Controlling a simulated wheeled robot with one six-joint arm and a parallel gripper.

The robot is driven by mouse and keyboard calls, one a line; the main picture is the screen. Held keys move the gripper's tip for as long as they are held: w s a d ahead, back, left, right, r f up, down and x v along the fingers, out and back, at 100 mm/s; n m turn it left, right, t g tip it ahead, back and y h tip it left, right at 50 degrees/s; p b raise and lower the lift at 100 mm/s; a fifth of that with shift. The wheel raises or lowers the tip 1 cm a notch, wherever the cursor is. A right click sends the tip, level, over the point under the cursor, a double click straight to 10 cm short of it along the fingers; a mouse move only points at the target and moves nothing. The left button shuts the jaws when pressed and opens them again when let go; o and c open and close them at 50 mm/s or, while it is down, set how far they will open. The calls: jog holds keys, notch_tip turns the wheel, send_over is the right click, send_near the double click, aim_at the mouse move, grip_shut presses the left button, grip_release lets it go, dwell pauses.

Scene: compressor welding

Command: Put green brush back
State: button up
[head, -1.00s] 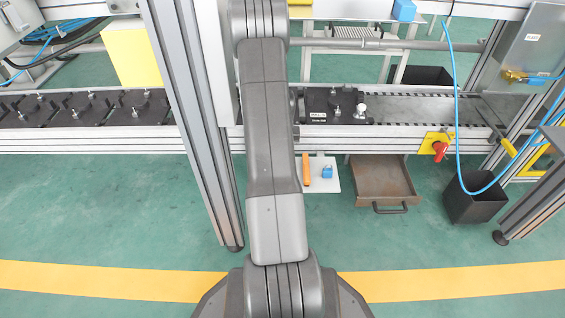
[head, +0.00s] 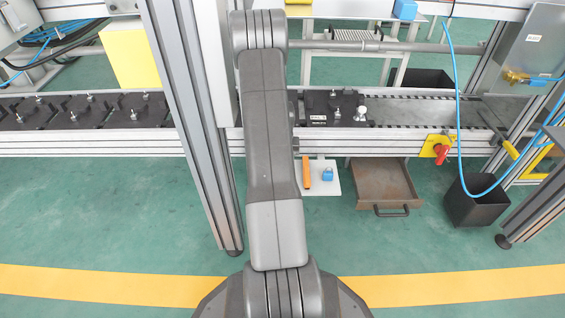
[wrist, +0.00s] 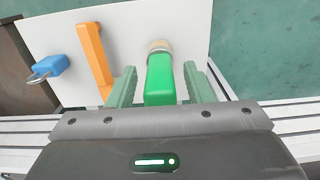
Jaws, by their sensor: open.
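The green brush (wrist: 160,80) shows in the wrist view, with a green handle and a tan end pointing away from me. It is at the white board (wrist: 222,20); I cannot tell whether it rests on it. My gripper (wrist: 159,68) is open, with one pale green finger on each side of the brush and a small gap visible beside the handle. In the head view my arm hides the gripper and the brush; part of the white board (head: 319,188) shows there.
An orange tool (wrist: 95,60) and a blue padlock (wrist: 47,69) are left of the brush on the board. In the head view, an open brown drawer (head: 382,184) and a black bin (head: 475,204) stand right of the board. The conveyor (head: 415,110) runs behind.

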notch_tip(320, 180, up, 12)
jog(key=p, duration=0.5)
jog(key=shift+r, duration=0.15)
dwell(1.1)
